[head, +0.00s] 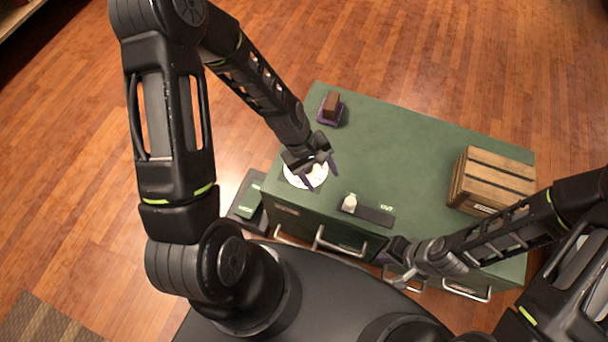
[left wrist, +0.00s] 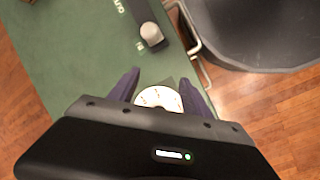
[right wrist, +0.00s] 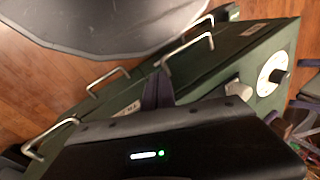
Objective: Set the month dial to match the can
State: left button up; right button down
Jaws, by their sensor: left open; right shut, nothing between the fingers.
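The month dial (head: 307,178) is a round white disc with dark markings on the near left part of the green cabinet top. It also shows in the left wrist view (left wrist: 158,97) and in the right wrist view (right wrist: 270,75), where a black knob stands at its middle. Its markings are too small to read. My left gripper (head: 320,175) is open just above the dial, with one fingertip on each side of it in the left wrist view. My right gripper (head: 398,272) is shut and empty near the cabinet's front edge. I cannot make out a can.
A brown block on a purple base (head: 331,108) stands at the back left, and a wooden crate (head: 493,182) at the right. Drawer handles (head: 335,243) stick out in front. The middle of the top is clear.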

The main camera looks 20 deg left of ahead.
pick_arm(q)
jog(key=w+a+n+b, duration=0.1)
jog(key=b, duration=0.1)
jog(key=w+a+f+n+b, duration=0.1)
jog(key=a+b, duration=0.1)
jog(key=w+a+f+n+b, duration=0.1)
jog(key=w+a+n+b, duration=0.1)
jog(key=shift+a+f, duration=0.15)
jog(key=shift+f, duration=0.1)
jog(key=a+r+n+b, duration=0.2)
jog(key=a+n+b, duration=0.1)
jog(key=w+a+r+n+b, duration=0.1)
jog(key=b, duration=0.1)
jog(key=shift+a+r+n, duration=0.1)
jog(key=shift+a+n, duration=0.2)
jog(key=shift+a, duration=0.1)
pick_arm(e)
notch_tip(320, 180, down, 15)
jog(key=shift+w+d+r, duration=0.2)
jog(key=shift+w+d, duration=0.25)
pick_arm(q)
jog(key=b+x, duration=0.3)
jog(key=x, duration=0.5)
jog(key=shift+d+r, duration=0.1)
pick_arm(e)
jog(key=f, duration=0.3)
jog(key=shift+w+f, duration=0.25)
jog(key=shift+w, duration=0.05)
pick_arm(q)
jog(key=shift+c, duration=0.5)
